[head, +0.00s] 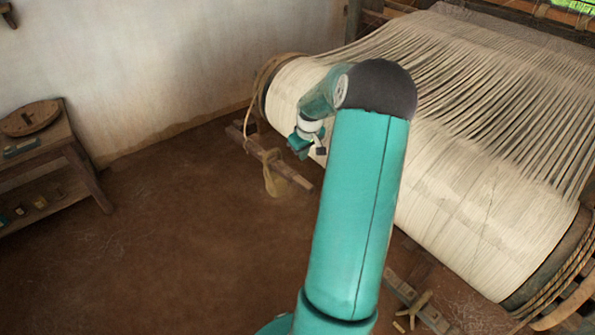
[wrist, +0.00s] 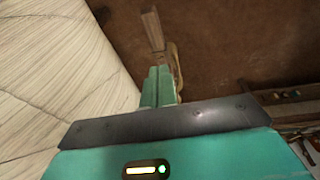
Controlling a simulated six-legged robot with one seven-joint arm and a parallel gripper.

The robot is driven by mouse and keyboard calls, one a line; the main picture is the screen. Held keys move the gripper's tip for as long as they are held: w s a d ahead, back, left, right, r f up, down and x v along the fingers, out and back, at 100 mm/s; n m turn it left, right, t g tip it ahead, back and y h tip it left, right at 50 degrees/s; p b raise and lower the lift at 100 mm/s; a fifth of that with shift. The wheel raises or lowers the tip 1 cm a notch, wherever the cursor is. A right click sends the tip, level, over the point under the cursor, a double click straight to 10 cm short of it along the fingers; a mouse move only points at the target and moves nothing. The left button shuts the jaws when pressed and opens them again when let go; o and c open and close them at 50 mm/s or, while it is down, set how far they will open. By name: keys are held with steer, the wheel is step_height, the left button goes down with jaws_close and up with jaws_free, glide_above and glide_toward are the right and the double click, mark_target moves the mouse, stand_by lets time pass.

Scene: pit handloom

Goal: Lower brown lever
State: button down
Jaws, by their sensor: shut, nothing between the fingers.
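The brown wooden lever (head: 292,174) is a bar sticking out from beside the left end of the loom's large warp roll (head: 470,215). A pale bag or rope bundle (head: 273,182) hangs at it. In the wrist view, the end of a brown wooden bar (wrist: 152,28), likely the lever, shows beyond my fingertips. A tan rope or cloth piece (wrist: 176,66) is beside it. My gripper (head: 305,145) is near the roll's left end, just above and right of the lever in the head view. Its fingers (wrist: 160,72) are shut and empty. I cannot tell whether they touch the lever.
The roll's white threads (wrist: 60,70) fill the left of the wrist view, close to my gripper. A wooden table (head: 45,150) with a round lid (head: 30,118) stands at the left wall. Small wooden parts (head: 418,305) lie below the roll. Brown floor between is clear.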

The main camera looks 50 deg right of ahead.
glide_above(303, 183)
steer(key=f, duration=1.2)
steer(key=shift+s+a+f, duration=0.2)
steer(key=shift+s+a, duration=0.05)
steer(key=shift+a, duration=0.15)
steer(key=shift+s+d+f, duration=0.1)
steer(key=shift+d+f, duration=0.05)
steer(key=shift+f, duration=0.5)
